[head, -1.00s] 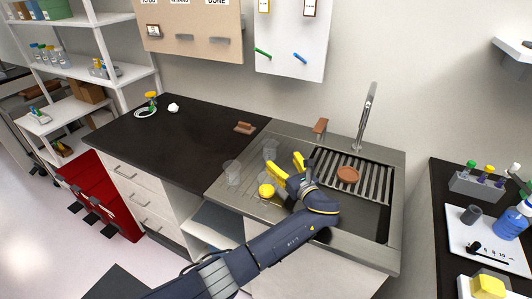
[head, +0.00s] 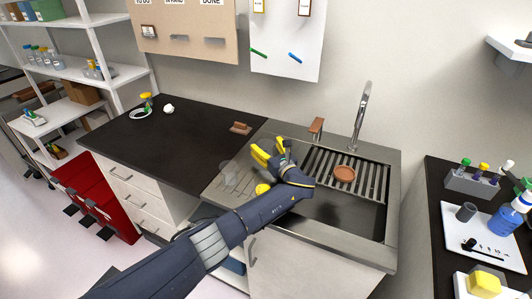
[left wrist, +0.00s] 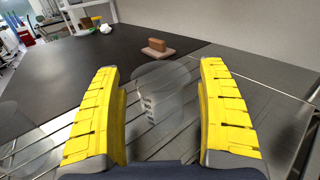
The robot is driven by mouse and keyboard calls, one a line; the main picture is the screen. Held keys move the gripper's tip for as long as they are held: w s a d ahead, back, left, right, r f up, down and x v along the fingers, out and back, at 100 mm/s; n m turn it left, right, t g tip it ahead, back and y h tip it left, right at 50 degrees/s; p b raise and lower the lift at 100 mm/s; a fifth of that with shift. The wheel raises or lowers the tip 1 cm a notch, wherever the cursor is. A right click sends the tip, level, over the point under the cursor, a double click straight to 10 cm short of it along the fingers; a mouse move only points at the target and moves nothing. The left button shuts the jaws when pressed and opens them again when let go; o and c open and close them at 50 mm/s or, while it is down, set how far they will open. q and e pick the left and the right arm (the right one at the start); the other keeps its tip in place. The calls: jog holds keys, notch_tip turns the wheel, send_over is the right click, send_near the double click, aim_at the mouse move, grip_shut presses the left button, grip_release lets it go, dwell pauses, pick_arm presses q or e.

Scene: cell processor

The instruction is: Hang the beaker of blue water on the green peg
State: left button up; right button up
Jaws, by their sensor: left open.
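The green peg (head: 258,53) sticks out of the white wall board, left of a blue peg (head: 295,57). A clear beaker (head: 229,172) stands on the left part of the steel sink top. I see no blue water in either beaker. My left gripper (head: 268,151) is open and empty over the sink top, and its yellow fingers also show in the left wrist view (left wrist: 160,72). My right gripper is not in view.
A faucet (head: 362,115) rises behind the sink, and a brown dish (head: 344,174) lies on the rack. A blue bottle (head: 504,222) stands on the right counter. The black counter (head: 180,130) is mostly clear.

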pick_arm(q)
jog(key=shift+w+a, duration=0.25)
jog(key=shift+w, duration=0.2)
jog(key=c, duration=1.2)
jog(key=shift+c, duration=0.2)
jog(key=shift+r, duration=0.1)
notch_tip(320, 180, up, 20)
